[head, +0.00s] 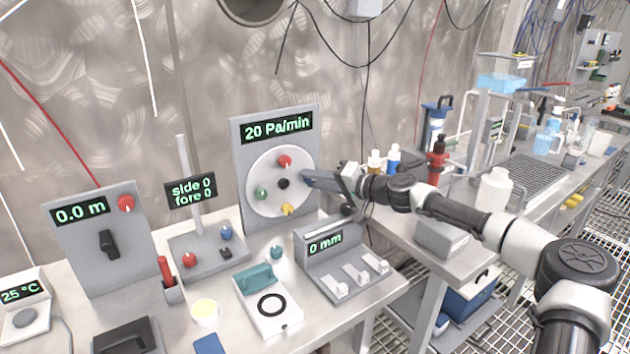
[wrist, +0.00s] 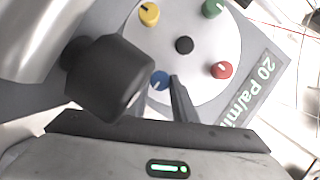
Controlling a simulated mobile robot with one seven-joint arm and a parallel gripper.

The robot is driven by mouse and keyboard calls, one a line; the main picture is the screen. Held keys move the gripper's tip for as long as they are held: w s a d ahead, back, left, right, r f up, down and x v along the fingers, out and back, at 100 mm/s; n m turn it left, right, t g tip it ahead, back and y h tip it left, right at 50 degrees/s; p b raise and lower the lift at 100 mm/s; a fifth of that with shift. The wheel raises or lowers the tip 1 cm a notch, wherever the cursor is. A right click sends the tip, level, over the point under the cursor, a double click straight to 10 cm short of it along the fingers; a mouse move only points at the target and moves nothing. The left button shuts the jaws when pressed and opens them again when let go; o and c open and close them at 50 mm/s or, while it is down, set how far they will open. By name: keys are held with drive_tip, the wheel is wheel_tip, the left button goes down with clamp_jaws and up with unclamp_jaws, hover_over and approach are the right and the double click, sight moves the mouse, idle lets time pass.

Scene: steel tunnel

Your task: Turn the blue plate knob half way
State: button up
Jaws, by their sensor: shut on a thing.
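The round white plate (head: 262,205) is on an upright grey panel (head: 240,150) whose display reads 20 Pa/min. It carries red (head: 285,160), green (head: 261,193) and yellow (head: 287,209) knobs around a black centre. In the wrist view the blue plate knob (wrist: 160,79) sits between the yellow knob (wrist: 149,14) and the red knob (wrist: 221,70). In the wrist view a dark finger shows beside the blue knob, with a large black block at left.
A low grey box (head: 345,262) reading 0 mm with several white switches stands below my gripper. Left of the plate is a box with a post and another blue knob (head: 225,233). Bottles and a white jar (head: 494,188) stand on the right bench.

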drive_tip(key=o, duration=1)
drive_tip(key=shift+o, duration=0.2)
drive_tip(key=p+v, duration=0.2)
drive_tip(key=v, duration=1.5)
drive_tip(key=shift+s+d+r+p, duration=0.1)
drive_tip(key=shift+s+r+p, duration=0.05)
drive_tip(key=shift+p, duration=0.15)
